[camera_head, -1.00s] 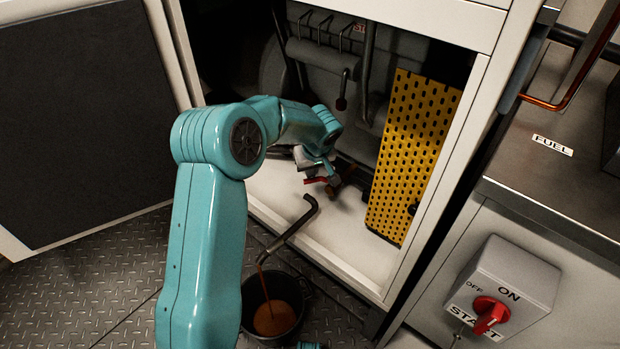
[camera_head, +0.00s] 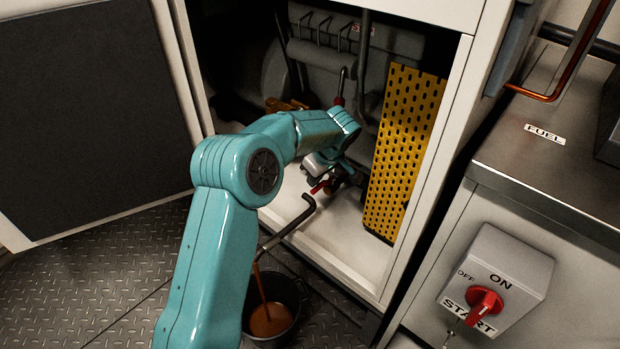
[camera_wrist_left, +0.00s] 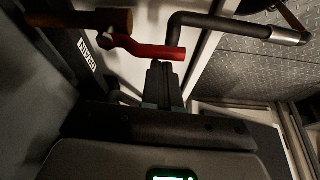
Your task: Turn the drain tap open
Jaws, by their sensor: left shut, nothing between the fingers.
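The drain tap's red lever (camera_head: 318,187) is low inside the cabinet. In the left wrist view the lever (camera_wrist_left: 152,49) lies nearly level across the picture, beside a brown pipe (camera_wrist_left: 95,19) and a DRAIN label (camera_wrist_left: 88,56). My left gripper (camera_wrist_left: 159,68) is shut and empty, its tips just beside the lever near its free end; I cannot tell whether they touch. In the head view my left gripper (camera_head: 322,166) is partly hidden by my arm. A dark bent drain pipe (camera_head: 295,222) comes out over the cabinet floor. Brown liquid runs into a dark bucket (camera_head: 296,310).
A yellow perforated panel (camera_head: 405,140) stands right of the tap. The cabinet's right post (camera_head: 432,170) borders the opening. An open dark door (camera_head: 90,110) is at left. A switch box (camera_head: 500,270) with a red knob is at right.

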